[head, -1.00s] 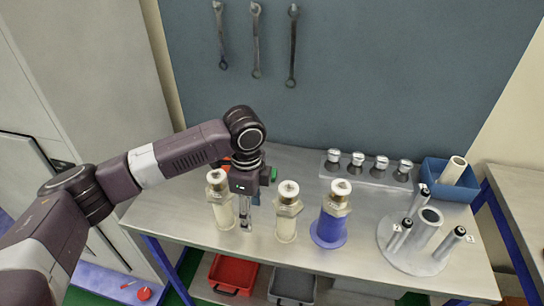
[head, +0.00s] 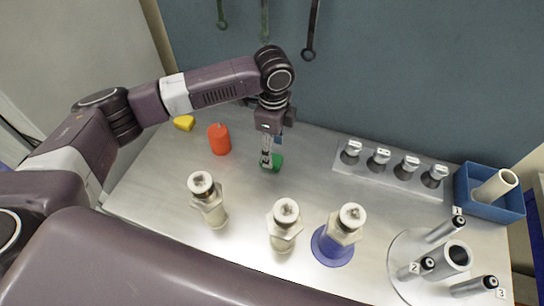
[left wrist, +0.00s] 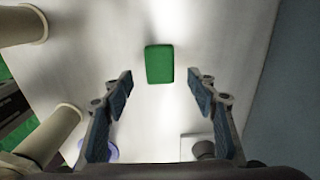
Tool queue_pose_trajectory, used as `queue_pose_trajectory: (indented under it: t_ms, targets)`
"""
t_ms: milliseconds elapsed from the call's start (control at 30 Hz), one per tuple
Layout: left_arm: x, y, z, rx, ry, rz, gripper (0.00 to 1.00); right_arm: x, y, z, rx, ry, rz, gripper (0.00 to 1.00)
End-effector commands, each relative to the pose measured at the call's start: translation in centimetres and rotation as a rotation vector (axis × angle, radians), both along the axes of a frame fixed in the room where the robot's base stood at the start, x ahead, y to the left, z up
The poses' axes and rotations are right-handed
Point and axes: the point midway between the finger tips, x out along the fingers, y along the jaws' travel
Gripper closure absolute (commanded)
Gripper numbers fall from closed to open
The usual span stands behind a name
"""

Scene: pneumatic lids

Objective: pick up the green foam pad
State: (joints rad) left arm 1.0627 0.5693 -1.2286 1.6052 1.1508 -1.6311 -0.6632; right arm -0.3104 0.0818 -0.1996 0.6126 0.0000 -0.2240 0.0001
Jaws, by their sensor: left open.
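The green foam pad (head: 277,162) lies on the metal table, partly hidden behind my left gripper (head: 266,160) in the head view. In the left wrist view the pad (left wrist: 160,64) is a small green block, lying beyond and between the fingertips. My left gripper (left wrist: 160,88) is open and empty, pointing down above the table close to the pad. I cannot tell from the views whether a finger touches the pad. My right gripper is not in view.
Several pale cylinders with metal tops stand in front, one (head: 334,240) on a blue base. An orange-red cylinder (head: 219,139) and a yellow piece (head: 184,123) lie left of the gripper. A rack (head: 391,178), a blue bin (head: 490,205) and a numbered round stand (head: 411,279) are at right.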

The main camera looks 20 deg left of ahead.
Motion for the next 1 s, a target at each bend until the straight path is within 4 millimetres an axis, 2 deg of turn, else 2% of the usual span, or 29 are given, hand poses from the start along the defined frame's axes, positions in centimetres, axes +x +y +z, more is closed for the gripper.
queue_pose_trajectory:
  t_ms: [167, 300, 600, 933, 1000]
  targets:
    - [-0.2, 0.6, -2.3, 0.003, 0.004, 0.002, 0.47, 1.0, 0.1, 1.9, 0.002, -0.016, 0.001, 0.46]
    - [-0.1, 0.5, -4.2, 0.001, 0.001, 0.0, 0.47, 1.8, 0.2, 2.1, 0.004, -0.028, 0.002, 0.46]
    - [0.0, 0.5, -4.7, 0.001, -0.001, 0.0, 0.48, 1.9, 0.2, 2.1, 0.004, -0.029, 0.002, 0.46]
    - [0.0, 0.5, -4.7, 0.001, -0.001, 0.0, 0.84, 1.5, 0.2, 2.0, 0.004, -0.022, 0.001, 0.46]
    - [0.0, 0.5, -4.7, 0.001, -0.001, 0.001, 0.85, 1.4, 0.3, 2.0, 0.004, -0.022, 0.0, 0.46]
